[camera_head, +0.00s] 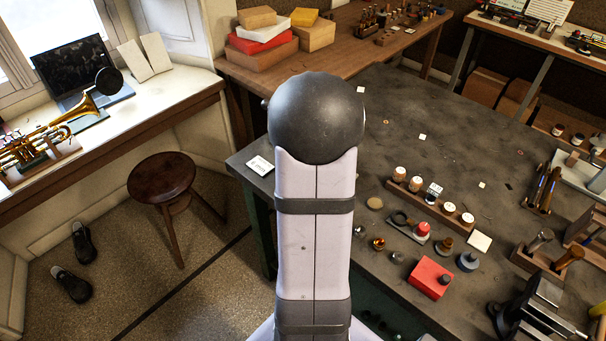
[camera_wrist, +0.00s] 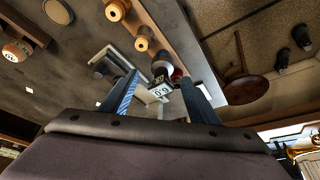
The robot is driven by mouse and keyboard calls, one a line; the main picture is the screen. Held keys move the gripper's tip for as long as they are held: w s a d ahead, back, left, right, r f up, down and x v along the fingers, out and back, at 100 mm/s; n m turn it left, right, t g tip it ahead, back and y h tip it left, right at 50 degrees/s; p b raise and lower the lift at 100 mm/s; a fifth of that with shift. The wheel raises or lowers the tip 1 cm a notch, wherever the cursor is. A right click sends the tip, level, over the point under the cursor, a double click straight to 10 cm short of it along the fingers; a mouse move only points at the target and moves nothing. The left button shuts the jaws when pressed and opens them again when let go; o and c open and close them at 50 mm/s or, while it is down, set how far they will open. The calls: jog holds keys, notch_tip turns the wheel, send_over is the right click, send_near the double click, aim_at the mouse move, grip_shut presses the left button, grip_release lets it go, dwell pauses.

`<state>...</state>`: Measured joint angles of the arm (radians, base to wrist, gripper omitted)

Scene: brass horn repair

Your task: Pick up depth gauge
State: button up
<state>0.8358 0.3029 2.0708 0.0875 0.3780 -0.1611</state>
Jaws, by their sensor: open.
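A small box with a black-on-white number display, which looks like the depth gauge (camera_wrist: 162,89), shows between my fingertips in the wrist view. A similar small display (camera_head: 434,188) stands among the jars on the dark bench in the head view. My gripper (camera_wrist: 160,92) is open, with one finger on each side of the boxed display in the picture. I cannot tell how far the fingers are from it, and no contact shows. In the head view my arm covers the middle and my gripper cannot be made out.
A wooden rack of jars (camera_head: 408,189) and a red block (camera_head: 430,278) sit on the bench (camera_head: 330,200). A vise (camera_head: 530,310) is at the lower right. A stool (camera_head: 162,180) stands left of the bench. The bench's far middle is mostly clear.

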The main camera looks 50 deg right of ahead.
jog(key=shift+w+f, duration=0.1)
jog(key=shift+f, duration=0.05)
jog(key=shift+p+x, duration=1.25)
jog(key=shift+x, duration=1.25)
jog(key=shift+w, duration=0.15)
jog(key=c, duration=1.3)
